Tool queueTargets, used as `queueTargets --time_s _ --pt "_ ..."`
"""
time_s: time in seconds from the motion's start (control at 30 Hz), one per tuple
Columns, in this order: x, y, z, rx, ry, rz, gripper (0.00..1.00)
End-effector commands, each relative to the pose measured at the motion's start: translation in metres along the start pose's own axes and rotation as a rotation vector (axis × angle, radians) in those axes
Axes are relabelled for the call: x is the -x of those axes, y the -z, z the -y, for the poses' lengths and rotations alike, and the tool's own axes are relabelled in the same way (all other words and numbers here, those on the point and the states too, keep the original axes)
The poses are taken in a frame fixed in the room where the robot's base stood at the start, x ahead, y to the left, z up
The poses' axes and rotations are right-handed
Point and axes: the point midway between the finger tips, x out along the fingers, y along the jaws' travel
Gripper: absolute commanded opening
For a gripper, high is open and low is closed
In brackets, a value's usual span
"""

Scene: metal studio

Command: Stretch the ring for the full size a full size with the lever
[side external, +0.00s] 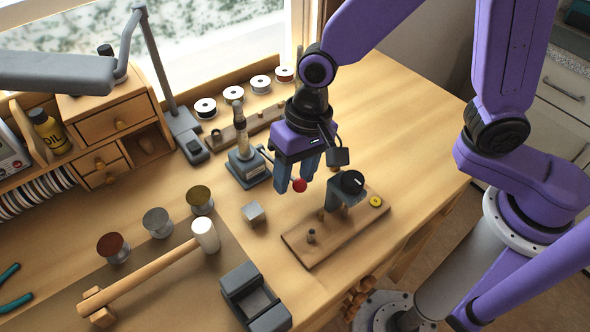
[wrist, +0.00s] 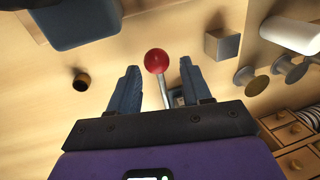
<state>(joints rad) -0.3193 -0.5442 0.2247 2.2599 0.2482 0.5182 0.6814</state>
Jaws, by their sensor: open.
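The ring stretcher (side external: 248,170) stands near the back middle of the bench, with a stepped upright post (side external: 241,130) on a blue-grey base. A separate ring cannot be made out on the post. The lever ends in a red ball (side external: 299,185), which also shows in the wrist view (wrist: 157,61) on a thin metal rod. My gripper (side external: 297,172) is open and points down over the lever end. In the wrist view its two blue fingers (wrist: 160,78) stand on either side of the lever, with the ball between and just past the tips. Neither finger visibly touches it.
Right of the lever, a wooden board (side external: 300,241) carries a grey stand with a black dial (side external: 352,183) and a yellow disc (side external: 376,201). A metal cube (side external: 253,212), a mallet (side external: 150,270) and a grey block (side external: 254,298) lie in front. The bench's back right is clear.

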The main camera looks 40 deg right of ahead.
Motion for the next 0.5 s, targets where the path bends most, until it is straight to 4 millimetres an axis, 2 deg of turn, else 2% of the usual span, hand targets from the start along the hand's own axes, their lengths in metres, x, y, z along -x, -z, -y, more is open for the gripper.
queueTargets --time_s 0.03,0.17,0.2,0.5 --pt "0.0001 0.0 0.0 0.0 0.0 0.0 0.48" --pt "0.0002 0.0 0.0 0.0 0.0 0.0 0.06" --pt "0.0002 0.0 0.0 0.0 0.0 0.0 0.0" --pt "0.0024 0.0011 0.0004 -0.007 0.0 0.017 0.0"
